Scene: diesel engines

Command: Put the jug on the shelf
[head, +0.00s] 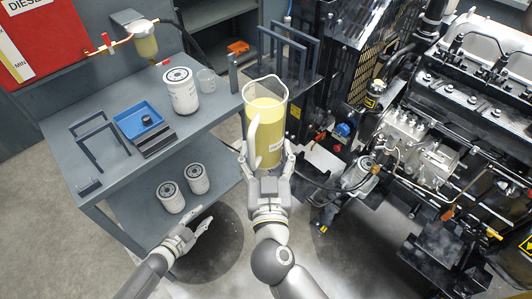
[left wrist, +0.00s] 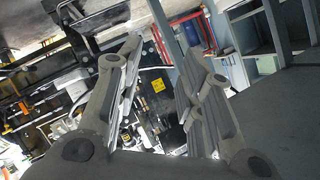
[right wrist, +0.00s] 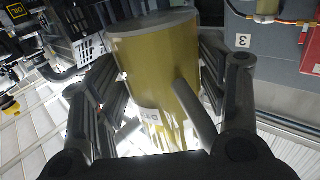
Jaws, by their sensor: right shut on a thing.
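The jug (head: 266,118) is a tall clear vessel holding yellow liquid, with a pale label low on its side. My right gripper (head: 265,160) is shut around its lower body and holds it roughly upright, to the right of the grey bench. The jug also fills the middle of the right wrist view (right wrist: 155,60), between the fingers. My left gripper (head: 203,220) is open and empty, low in front of the bench; its spread fingers show in the left wrist view (left wrist: 160,60). The bench has a grey top (head: 85,110) and a lower shelf (head: 140,208).
On the bench top stand a white filter (head: 181,92), a small clear beaker (head: 206,80), a blue tray (head: 138,120) and brackets. Two filters (head: 171,197) stand on the lower shelf. A dark frame (head: 288,50) and the engine (head: 430,140) are close to the jug's right.

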